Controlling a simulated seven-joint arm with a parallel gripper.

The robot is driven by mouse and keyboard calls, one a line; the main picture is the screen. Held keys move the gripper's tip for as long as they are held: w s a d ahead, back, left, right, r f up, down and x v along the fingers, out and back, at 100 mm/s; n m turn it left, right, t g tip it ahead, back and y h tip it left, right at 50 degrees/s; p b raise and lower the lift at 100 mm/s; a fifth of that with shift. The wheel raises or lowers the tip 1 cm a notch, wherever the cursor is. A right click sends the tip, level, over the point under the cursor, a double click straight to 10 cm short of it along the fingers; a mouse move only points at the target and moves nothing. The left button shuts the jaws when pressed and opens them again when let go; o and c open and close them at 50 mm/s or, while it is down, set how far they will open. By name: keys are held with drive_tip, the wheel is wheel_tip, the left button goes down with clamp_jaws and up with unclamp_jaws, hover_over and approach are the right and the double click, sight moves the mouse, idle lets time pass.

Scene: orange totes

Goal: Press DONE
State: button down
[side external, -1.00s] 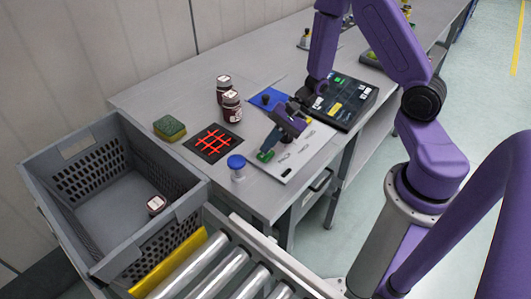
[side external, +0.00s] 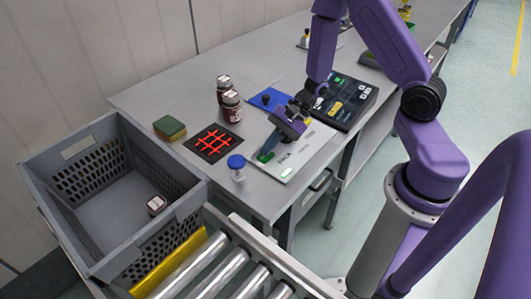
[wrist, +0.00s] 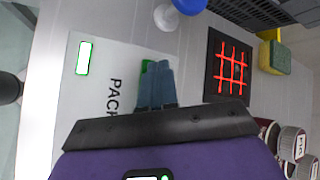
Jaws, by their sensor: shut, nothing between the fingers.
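My gripper (side external: 269,148) is shut and empty, low over the white panel (side external: 298,157) on the table. In the wrist view its blue-grey fingers (wrist: 160,72) are together over a green patch (wrist: 148,67), which they partly cover. The patch also shows beside the fingertips in the side view (side external: 265,156). I cannot tell whether the fingers touch it. The panel shows dark lettering starting "PACK" (wrist: 115,94), the rest hidden by my gripper, and a lit green rectangle (wrist: 84,58) near one edge. No readable DONE label shows.
A black keypad (side external: 345,102) with coloured keys lies behind the panel. A blue-topped button or knob (side external: 236,162), a black mat with a red grid (side external: 213,143), a sponge (side external: 169,128) and jars (side external: 231,106) stand nearby. A grey crate (side external: 105,262) and rollers are in front.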

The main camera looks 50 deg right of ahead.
sight(269, 154)
drive_tip(key=shift+r, duration=0.9)
wheel_tip(269, 154, up, 5)
idle(0.6)
idle(0.4)
